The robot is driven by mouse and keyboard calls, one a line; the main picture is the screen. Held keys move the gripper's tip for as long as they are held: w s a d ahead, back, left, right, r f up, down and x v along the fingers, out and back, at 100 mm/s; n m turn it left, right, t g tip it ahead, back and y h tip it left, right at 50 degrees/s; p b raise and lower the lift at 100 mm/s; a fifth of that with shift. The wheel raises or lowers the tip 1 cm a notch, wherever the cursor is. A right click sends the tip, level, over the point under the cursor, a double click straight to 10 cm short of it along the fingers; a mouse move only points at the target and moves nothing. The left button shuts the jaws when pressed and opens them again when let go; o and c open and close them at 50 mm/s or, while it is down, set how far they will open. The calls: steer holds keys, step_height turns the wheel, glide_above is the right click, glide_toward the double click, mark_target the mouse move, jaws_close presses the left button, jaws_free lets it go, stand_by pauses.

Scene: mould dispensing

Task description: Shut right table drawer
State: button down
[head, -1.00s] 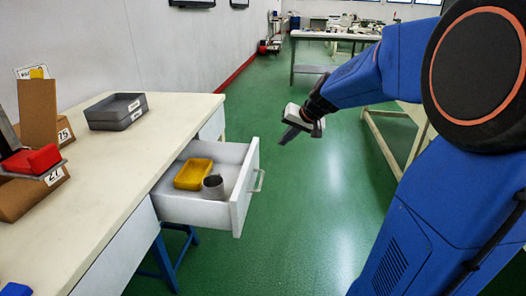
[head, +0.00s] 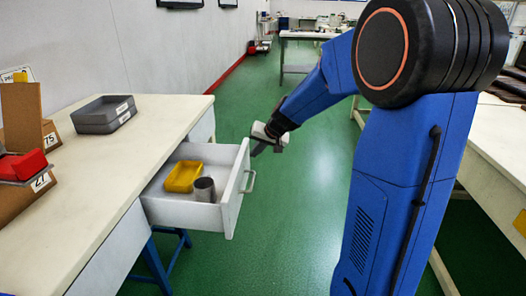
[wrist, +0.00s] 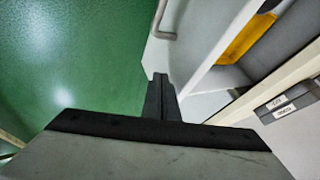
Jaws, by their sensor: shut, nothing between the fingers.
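The white table drawer (head: 210,216) stands pulled out from the table in the head view. It holds a yellow tray (head: 183,177) and a grey cup (head: 205,190). Its front has a metal handle (head: 249,181). My gripper (head: 256,150) is just beyond the drawer's far front corner, with its fingers shut and empty. In the wrist view the shut fingers (wrist: 161,82) point toward the drawer front, and the handle (wrist: 162,22) is above them. I cannot tell whether the fingers touch the drawer.
The pale tabletop (head: 110,185) carries a grey tray (head: 103,114), a red bin (head: 22,165) and cardboard boxes (head: 30,130) at left. Green floor (head: 300,220) is free right of the drawer. Another table (head: 500,140) stands at the right.

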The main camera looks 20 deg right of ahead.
steer(key=shift+w+a, duration=0.25)
steer(key=shift+a, duration=0.2)
steer(key=w+a, duration=0.6)
steer(key=a, duration=0.5)
steer(key=w+a, duration=0.7)
steer(key=a, duration=0.5)
steer(key=shift+w, duration=0.2)
steer(key=shift+a+r, duration=0.2)
steer(key=shift+d, duration=0.1)
